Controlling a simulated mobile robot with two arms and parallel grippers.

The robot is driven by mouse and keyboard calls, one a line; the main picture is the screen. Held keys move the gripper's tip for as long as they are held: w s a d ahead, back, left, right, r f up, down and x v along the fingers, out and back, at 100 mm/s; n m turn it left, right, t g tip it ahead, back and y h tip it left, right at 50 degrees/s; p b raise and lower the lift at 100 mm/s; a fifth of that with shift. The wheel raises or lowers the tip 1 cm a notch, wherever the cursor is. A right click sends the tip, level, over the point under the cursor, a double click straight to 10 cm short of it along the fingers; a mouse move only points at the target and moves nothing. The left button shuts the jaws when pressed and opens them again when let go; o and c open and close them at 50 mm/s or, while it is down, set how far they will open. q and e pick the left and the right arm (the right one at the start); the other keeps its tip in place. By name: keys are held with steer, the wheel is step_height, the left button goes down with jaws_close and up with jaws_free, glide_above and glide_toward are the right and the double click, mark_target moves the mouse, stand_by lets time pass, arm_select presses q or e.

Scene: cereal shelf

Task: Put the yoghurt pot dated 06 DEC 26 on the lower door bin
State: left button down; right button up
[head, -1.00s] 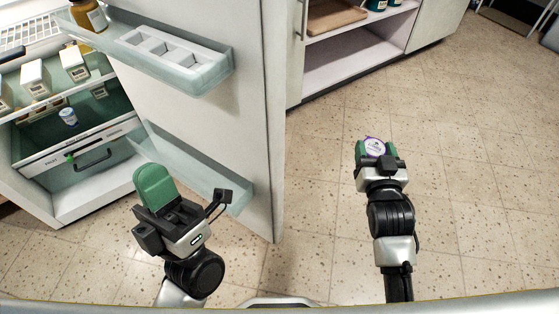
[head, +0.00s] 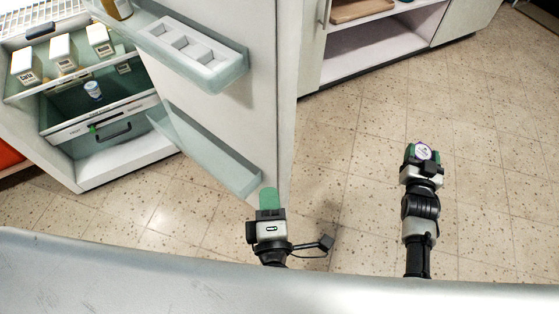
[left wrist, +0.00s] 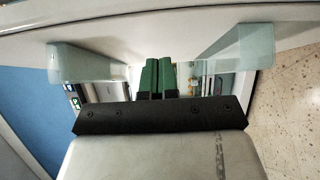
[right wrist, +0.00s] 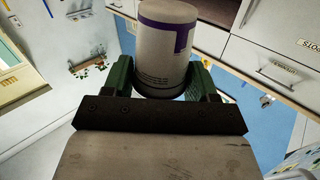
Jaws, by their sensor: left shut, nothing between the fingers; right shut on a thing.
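My right gripper (head: 422,153) is shut on a white and purple yoghurt pot (head: 424,151), held over open floor right of the fridge door. The pot also shows in the right wrist view (right wrist: 167,45), between the green fingers; no date is readable there. The lower door bin (head: 208,152) is a pale translucent tray low on the open door, and looks empty. My left gripper (head: 268,197) is shut and empty, near the bin's front end and the door's bottom corner. In the left wrist view its closed fingers (left wrist: 157,77) point between translucent bin parts; contact cannot be told.
The upper door bin (head: 228,72) holds a white egg tray (head: 183,43). Inside the fridge are white cartons (head: 62,50) and a small blue and white pot (head: 93,90) above the drawer. An open cabinet (head: 375,50) stands behind. The floor on the right is clear.

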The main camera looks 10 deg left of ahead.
arm_select(q)
glide_toward(278, 149)
steer(key=w+a, duration=0.3)
arm_select(e)
steer(key=shift+f+b, duration=0.45)
steer(key=shift+f, duration=0.15)
arm_select(q)
steer(key=shift+w+d+f+b, duration=0.1)
steer(key=shift+w+d+b, duration=0.2)
steer(key=shift+w, duration=0.3)
steer(key=shift+w+d+f+b, duration=0.15)
steer(key=shift+w+d, duration=0.15)
steer(key=shift+w, duration=0.25)
arm_select(e)
steer(key=shift+f, duration=0.45)
arm_select(q)
steer(key=shift+w+d+r, duration=0.15)
steer(key=shift+w+d, duration=0.2)
steer(key=shift+w, duration=0.15)
arm_select(e)
steer(key=shift+f, duration=0.15)
